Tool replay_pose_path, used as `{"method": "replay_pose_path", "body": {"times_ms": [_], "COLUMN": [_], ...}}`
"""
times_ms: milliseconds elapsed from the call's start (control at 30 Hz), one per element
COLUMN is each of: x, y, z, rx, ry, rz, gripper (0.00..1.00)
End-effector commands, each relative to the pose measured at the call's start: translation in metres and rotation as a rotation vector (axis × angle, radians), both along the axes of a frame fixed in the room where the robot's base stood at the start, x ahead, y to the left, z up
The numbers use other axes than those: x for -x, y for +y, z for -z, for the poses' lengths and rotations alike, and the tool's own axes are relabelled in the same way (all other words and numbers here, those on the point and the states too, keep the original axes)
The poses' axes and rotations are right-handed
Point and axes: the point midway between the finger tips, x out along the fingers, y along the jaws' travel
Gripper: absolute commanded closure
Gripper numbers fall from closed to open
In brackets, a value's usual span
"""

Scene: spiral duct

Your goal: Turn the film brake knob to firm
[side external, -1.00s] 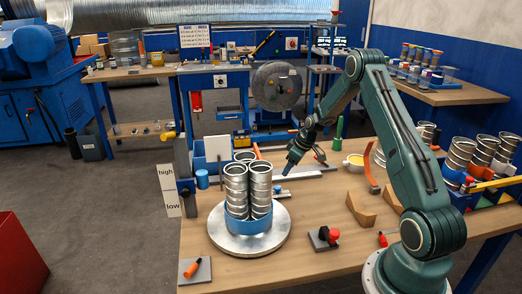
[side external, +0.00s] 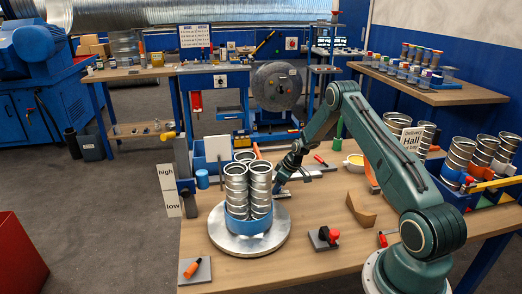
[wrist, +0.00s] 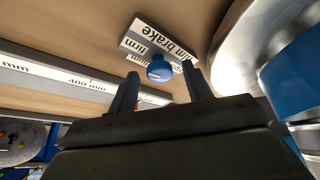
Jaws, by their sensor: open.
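In the wrist view the film brake knob (wrist: 158,72) is a small blue knob on a pale label plate (wrist: 150,35) reading "film brake" and "firm", upside down in this view. Other words on the plate are partly covered by the knob and a finger. My gripper (wrist: 160,78) is open, with one finger to each side of the knob in the picture; I see no contact. In the side view my gripper (side external: 278,187) is low over the table, just right of the turntable, and the knob cannot be made out there.
A silver turntable (side external: 250,243) with upright metal ducts (side external: 247,190) in a blue holder stands close left of my gripper. A ruler rail (wrist: 60,78) lies nearby.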

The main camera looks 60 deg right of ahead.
Motion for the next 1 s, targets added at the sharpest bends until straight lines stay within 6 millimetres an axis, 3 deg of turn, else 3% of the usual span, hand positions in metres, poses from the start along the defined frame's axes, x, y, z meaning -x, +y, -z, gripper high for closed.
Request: {"method": "replay_pose_path", "body": {"times_ms": [333, 567, 1000], "x": [-0.0008, -0.0007, -0.0004], "y": [0.0001, 0.0001, 0.0013], "z": [0.0015, 0.0013, 0.0014], "rx": [0.0, 0.0, -0.001], "ry": [0.0, 0.0, 0.001], "rz": [0.0, 0.0, 0.123], "gripper": [0.52, 0.95, 0.95]}}
